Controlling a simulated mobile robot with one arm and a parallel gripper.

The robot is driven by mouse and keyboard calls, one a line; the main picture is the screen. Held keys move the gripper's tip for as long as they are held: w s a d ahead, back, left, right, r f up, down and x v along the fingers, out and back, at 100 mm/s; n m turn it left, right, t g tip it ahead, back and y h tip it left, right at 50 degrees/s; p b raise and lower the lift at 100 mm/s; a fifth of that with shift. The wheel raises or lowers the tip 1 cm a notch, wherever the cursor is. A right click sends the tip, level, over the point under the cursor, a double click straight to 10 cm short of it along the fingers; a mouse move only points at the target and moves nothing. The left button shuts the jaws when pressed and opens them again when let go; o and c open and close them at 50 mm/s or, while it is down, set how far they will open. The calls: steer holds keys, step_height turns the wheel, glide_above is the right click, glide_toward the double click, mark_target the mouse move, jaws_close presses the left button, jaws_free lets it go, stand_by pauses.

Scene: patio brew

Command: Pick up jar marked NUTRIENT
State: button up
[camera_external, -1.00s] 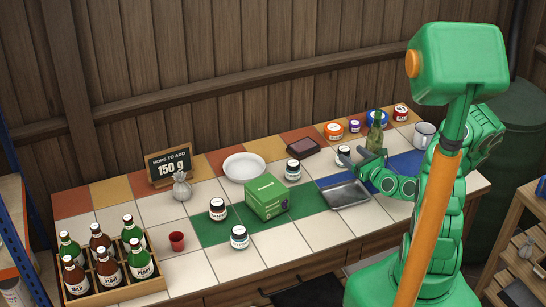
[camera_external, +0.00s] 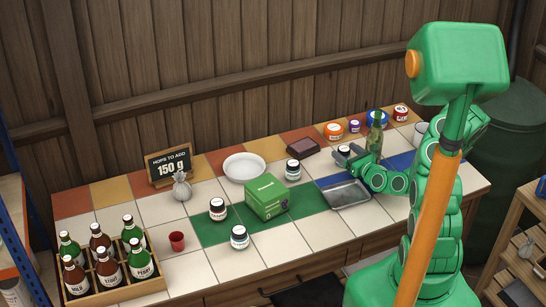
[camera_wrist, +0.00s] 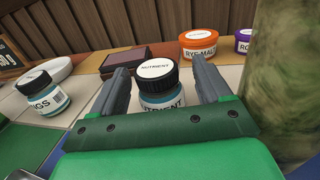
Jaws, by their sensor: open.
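The jar marked NUTRIENT (camera_wrist: 158,88) has a black lid with a white label and a blue-grey body. It stands upright on the tiled table, between the two open fingers of my gripper (camera_wrist: 160,92) in the wrist view. I see a small space on both sides of the jar, so the fingers do not appear to touch it. In the external view my gripper (camera_external: 350,158) is low over the table around the jar (camera_external: 344,150), which is partly hidden there.
A green bottle (camera_external: 375,138) stands close beside my gripper, large at the right of the wrist view. A metal tray (camera_external: 345,195) lies in front. A dark brown box (camera_external: 304,147) and an orange RYE MALT tub (camera_wrist: 198,42) are behind. Another jar (camera_external: 293,170) stands to the left.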

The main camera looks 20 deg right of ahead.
mark_target(338, 148)
steer(key=shift+w+a, duration=0.35)
steer(key=shift+w, duration=0.45)
steer(key=shift+w+a, duration=0.1)
steer(key=shift+w, duration=0.7)
steer(key=c, duration=1.1)
steer(key=shift+r, duration=0.1)
steer(key=shift+c, duration=0.2)
step_height(338, 148, up, 18)
